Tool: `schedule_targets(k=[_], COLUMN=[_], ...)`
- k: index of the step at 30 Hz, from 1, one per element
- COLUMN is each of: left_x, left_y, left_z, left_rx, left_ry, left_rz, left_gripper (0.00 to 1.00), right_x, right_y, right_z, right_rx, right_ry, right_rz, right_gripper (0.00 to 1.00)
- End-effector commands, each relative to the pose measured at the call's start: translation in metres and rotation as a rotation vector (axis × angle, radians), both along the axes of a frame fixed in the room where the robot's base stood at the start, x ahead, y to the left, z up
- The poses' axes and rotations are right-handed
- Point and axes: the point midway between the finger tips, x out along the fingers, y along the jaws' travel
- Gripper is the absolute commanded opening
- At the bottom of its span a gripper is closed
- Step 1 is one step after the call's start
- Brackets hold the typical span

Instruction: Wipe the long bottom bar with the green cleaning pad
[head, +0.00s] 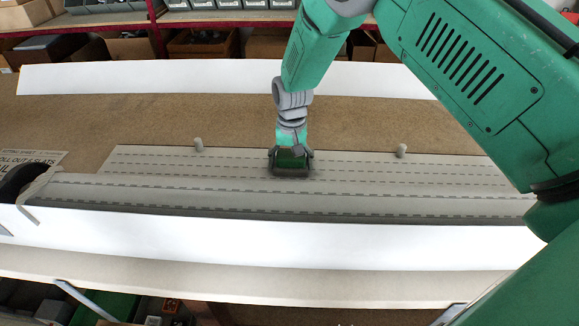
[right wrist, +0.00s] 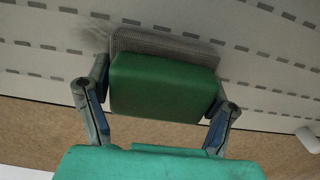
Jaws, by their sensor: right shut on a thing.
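My right gripper (head: 291,172) is shut on the green cleaning pad (right wrist: 162,84), its two fingers on either side of the block. The pad has a grey mesh face (right wrist: 165,45) that is down at the slatted panel; I cannot tell how firmly it touches. In the head view the pad (head: 291,160) is over the far part of the long panel of slotted slats (head: 210,180), near its middle. A long dark bar (head: 300,217) runs along the panel's near edge; I cannot tell whether this is the bottom bar. My left gripper is not in view.
Two small grey pegs (head: 198,145) (head: 402,150) stand at the panel's far edge. Long white strips lie behind (head: 190,77) and in front (head: 250,240). A dark rounded object (head: 18,183) and a printed sheet (head: 35,160) are at left. The brown bench (head: 130,120) behind is clear.

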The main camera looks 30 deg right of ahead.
Motion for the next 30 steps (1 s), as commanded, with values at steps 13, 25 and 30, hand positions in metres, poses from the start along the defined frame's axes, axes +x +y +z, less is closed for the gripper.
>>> schedule_targets(k=[13, 25, 30], left_x=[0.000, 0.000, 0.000], left_y=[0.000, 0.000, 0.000], left_z=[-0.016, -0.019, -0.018], left_rx=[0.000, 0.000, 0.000], left_ry=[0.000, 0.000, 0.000], left_rz=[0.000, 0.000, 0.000], left_gripper=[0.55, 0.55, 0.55], right_x=[0.030, 0.040, 0.042], right_y=[-0.018, -0.004, 0.002], right_z=[-0.004, -0.002, -0.001], right_rx=[-0.001, -0.001, 0.000], right_ry=[-0.001, 0.000, 0.000], right_rz=[0.000, 0.003, 0.000], right_gripper=[0.53, 0.53, 0.53])
